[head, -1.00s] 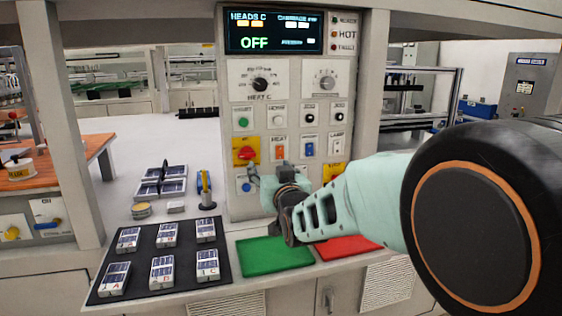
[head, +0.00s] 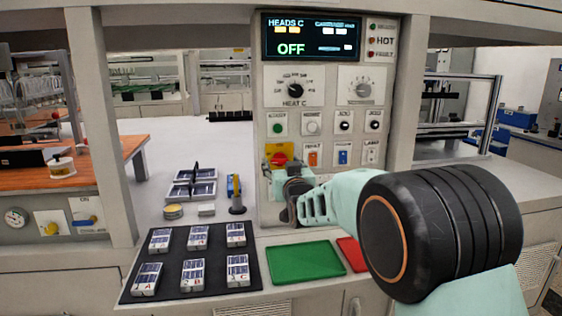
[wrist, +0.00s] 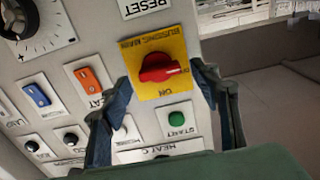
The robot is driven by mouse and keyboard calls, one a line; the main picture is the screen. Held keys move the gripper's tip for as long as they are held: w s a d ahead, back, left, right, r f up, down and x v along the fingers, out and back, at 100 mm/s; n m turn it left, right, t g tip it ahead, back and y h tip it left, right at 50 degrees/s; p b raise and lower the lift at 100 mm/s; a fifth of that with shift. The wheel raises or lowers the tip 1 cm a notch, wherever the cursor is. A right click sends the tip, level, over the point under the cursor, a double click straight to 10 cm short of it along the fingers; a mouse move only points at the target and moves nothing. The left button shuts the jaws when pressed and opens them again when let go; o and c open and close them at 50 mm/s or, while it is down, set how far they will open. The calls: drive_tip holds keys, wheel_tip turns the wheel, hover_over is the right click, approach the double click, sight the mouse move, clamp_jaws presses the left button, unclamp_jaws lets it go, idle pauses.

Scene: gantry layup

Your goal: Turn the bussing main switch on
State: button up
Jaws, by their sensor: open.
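The bussing main switch is a red rotary knob (head: 280,158) on a yellow plate at the lower left of the panel. In the wrist view the panel appears upside down, and the knob (wrist: 160,68) lies nearly level across its yellow plate (wrist: 160,42), with "ON" lettered at one edge. My gripper (wrist: 160,76) is open, with one finger on each side of the plate and nothing held. I cannot tell whether the fingers touch the panel. In the head view my gripper (head: 287,180) is just below the knob and hides the plate's lower part.
The panel display (head: 310,37) reads OFF. A green start button (wrist: 176,118) sits close to the switch, with orange (wrist: 91,79) and blue (wrist: 36,94) rockers nearby. A black mat (head: 165,282) with several cells and a green tray (head: 305,262) lie on the bench below.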

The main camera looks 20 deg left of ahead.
drive_tip(key=shift+x, duration=0.8)
drive_tip(key=c, duration=1.2)
